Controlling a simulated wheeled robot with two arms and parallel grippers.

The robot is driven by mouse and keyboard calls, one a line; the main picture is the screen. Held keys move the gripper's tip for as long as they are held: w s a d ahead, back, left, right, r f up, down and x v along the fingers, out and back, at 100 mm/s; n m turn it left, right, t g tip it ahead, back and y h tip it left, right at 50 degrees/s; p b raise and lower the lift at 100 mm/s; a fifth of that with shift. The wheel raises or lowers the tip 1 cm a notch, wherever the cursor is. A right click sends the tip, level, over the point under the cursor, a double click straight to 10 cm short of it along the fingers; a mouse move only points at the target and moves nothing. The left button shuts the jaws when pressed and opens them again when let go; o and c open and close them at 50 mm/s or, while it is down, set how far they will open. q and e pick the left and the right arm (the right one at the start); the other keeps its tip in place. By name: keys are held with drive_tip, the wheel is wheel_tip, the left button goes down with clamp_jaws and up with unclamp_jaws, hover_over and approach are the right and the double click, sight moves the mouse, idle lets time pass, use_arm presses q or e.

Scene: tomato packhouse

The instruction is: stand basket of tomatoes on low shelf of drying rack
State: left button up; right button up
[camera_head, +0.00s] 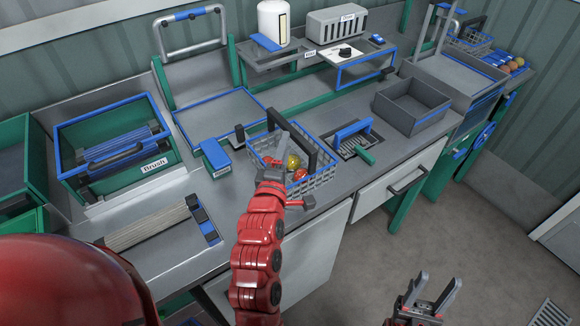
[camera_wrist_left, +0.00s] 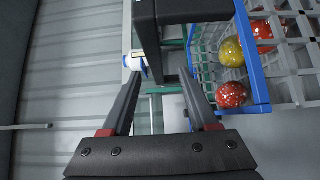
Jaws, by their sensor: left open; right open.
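The wire basket (camera_head: 322,178) with a blue rim and dark handle stands on the grey bench, with red and yellow tomatoes (camera_head: 293,161) inside. In the left wrist view, the basket (camera_wrist_left: 262,62) is at the upper right, with a yellow tomato (camera_wrist_left: 231,52) and red ones. My left gripper (camera_head: 283,146) is open at the near left side of the basket. Its fingers (camera_wrist_left: 160,75) are spread, and the dark handle shows between and beyond their tips. My right gripper (camera_head: 431,290) is open and empty, low over the floor. I cannot tell which fixture is the drying rack.
A grey shelf (camera_head: 275,58) with a white canister (camera_head: 273,22) stands behind. Left are a blue-trimmed tray (camera_head: 222,118) and a green "Brush" crate (camera_head: 140,169).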

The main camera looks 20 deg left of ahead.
sight(291, 127)
use_arm(q)
drive_tip(key=w+p, duration=0.1)
drive_tip(key=w, duration=0.2)
drive_tip(key=w+p, duration=0.1)
drive_tip(key=w, duration=0.2)
drive_tip(key=w+a, duration=0.1)
drive_tip(key=w, duration=0.2)
drive_tip(key=shift+r+p, duration=0.35)
drive_tip(key=shift+p, duration=0.05)
drive_tip(key=shift+w+f, duration=0.1)
drive_tip(key=shift+w, duration=0.15)
drive_tip(key=shift+c, duration=0.2)
clamp_jaws()
idle(0.6)
